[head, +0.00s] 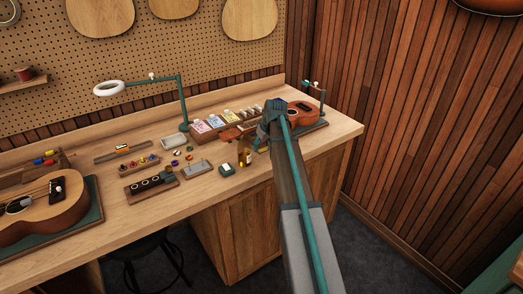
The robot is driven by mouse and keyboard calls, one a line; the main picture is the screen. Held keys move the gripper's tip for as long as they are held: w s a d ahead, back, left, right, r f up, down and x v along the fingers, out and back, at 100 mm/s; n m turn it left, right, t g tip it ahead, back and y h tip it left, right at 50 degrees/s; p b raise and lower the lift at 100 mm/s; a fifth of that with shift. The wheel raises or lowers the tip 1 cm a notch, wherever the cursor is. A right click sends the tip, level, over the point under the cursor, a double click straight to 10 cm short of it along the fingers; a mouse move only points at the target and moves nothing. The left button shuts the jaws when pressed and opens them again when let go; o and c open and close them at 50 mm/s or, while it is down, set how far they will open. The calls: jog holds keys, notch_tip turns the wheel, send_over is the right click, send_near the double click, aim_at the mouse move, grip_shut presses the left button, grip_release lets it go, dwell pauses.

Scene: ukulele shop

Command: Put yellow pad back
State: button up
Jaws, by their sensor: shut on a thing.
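My gripper (261,141) is over the right part of the workbench, beside an amber bottle (245,153) and in front of the small ukulele. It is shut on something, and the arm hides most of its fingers. A small yellow patch, which looks like the yellow pad (263,149), shows at the fingers. Its full outline is hidden, and I cannot tell whether it touches the bench.
The workbench (130,215) carries a ukulele (303,112) at right, a row of packets (216,122), a lamp (182,100), a holed block (152,184), a grey-topped block (196,169), and a larger ukulele (45,212) at left. The front strip is clear.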

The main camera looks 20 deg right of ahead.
aim_at(263, 147)
jog(key=shift+w+f+p, duration=0.15)
jog(key=shift+f+p, duration=0.05)
jog(key=shift+f, duration=0.7)
jog(key=shift+w+f+p, duration=0.1)
jog(key=shift+f+p, duration=0.05)
jog(key=shift+f, duration=0.75)
jog(key=shift+f, duration=0.15)
jog(key=o, duration=1.1)
jog(key=shift+r, duration=0.25)
jog(key=b+v, duration=0.2)
jog(key=v, duration=1)
jog(key=shift+b, duration=0.35)
